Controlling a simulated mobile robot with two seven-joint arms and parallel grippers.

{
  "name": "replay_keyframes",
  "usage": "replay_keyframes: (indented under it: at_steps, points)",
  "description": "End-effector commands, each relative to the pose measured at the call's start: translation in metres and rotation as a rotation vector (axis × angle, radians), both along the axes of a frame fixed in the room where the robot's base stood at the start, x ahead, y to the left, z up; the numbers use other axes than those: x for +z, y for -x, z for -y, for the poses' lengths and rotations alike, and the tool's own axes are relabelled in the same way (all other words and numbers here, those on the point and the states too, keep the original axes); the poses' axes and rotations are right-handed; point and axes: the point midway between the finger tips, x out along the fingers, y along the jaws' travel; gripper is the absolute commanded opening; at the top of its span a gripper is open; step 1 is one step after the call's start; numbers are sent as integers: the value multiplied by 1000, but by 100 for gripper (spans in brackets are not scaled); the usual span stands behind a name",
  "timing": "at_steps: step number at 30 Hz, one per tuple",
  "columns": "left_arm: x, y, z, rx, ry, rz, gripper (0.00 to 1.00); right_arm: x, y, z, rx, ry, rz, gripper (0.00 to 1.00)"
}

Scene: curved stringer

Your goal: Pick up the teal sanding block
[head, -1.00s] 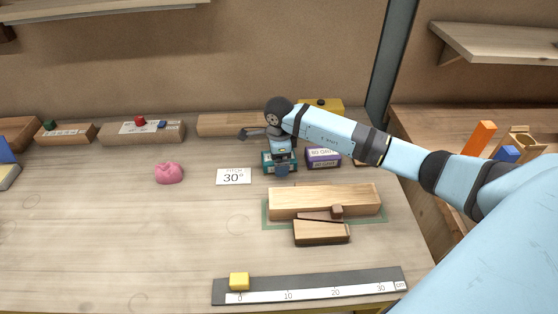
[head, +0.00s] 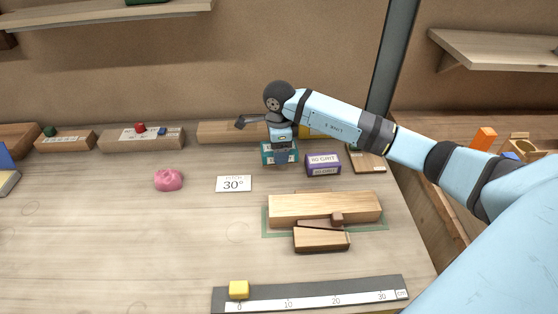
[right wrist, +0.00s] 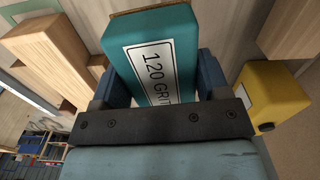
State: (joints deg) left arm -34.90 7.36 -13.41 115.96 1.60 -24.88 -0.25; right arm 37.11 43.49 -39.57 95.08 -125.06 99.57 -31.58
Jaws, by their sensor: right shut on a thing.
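The teal sanding block (head: 279,154) is at the back of the bench, right of centre, and appears raised a little off the bench top. In the right wrist view the teal block (right wrist: 155,40) carries a white "120 GRIT" label and sits between the two dark blue fingers. My right gripper (right wrist: 163,82) is shut on it, reaching down from above; its fingers are partly hidden in the head view. My left gripper is not in view.
A purple grit block (head: 323,164) stands just right of the teal one. A yellow block (right wrist: 275,95) is behind. The left front bench is clear.

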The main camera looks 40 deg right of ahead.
Motion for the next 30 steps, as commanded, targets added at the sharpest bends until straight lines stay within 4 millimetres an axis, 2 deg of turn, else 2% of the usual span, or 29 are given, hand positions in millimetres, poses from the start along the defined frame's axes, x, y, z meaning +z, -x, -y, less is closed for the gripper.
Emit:
replay_keyframes:
  at_steps: [1, 6, 12, 15, 21, 30]
  points:
    - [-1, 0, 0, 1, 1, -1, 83, 15, -2, 1, 1, 1, 7, 41]
    - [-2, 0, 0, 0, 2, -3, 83, 60, -1, 0, 1, 1, 6, 41]
    - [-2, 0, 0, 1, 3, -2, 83, 102, -1, 0, 1, 1, 4, 41]
    - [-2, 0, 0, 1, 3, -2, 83, 116, 0, 0, 0, 1, 2, 41]
    - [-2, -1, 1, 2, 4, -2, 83, 132, 0, 0, 1, 0, 0, 41]
    - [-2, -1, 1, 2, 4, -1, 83, 136, 0, 0, 0, 0, 0, 41]
